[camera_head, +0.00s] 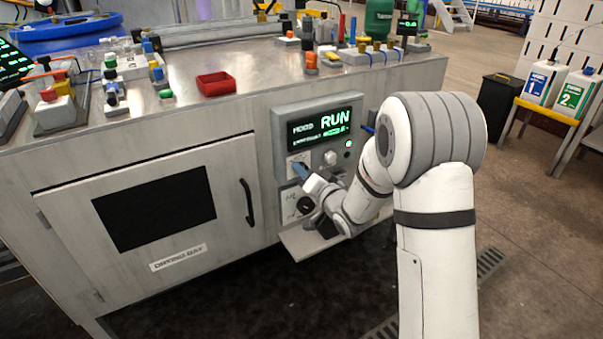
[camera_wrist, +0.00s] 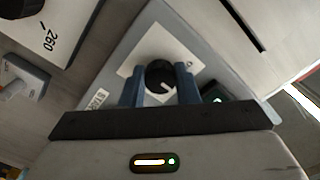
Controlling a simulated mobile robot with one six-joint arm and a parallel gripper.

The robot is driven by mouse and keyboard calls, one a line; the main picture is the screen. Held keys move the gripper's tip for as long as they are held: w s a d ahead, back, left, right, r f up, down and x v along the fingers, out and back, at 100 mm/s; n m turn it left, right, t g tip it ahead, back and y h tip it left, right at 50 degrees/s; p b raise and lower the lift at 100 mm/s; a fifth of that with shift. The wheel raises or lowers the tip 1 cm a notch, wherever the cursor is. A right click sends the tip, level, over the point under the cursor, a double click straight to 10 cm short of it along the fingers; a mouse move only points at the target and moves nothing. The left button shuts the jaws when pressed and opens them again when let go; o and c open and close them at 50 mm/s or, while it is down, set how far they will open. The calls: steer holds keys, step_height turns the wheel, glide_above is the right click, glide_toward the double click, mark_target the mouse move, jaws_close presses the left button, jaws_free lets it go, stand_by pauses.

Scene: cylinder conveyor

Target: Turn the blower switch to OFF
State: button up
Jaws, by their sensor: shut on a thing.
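A black round knob (camera_wrist: 160,75) with a white pointer mark sits on a white square plate (camera_wrist: 180,47) on a grey panel, in the wrist view. The two blue fingers of my gripper (camera_wrist: 160,86) are on either side of it, closed on it. There my fingers mostly hide the knob. Its position lettering is not readable.
A shelf (camera_head: 308,244) juts out beneath. A cabinet door handle (camera_head: 247,202) is to the left.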

steer(key=shift+d+n+b, duration=0.1)
steer(key=shift+n+b, duration=0.2)
steer(key=shift+r+n+b, duration=0.1)
steer(key=shift+n+b, duration=4.1)
steer(key=shift+b, duration=0.05)
steer(key=o, duration=0.7)
steer(key=shift+s+r, duration=0.1)
steer(key=shift+r, duration=0.05)
steer(key=shift+o, duration=1.4)
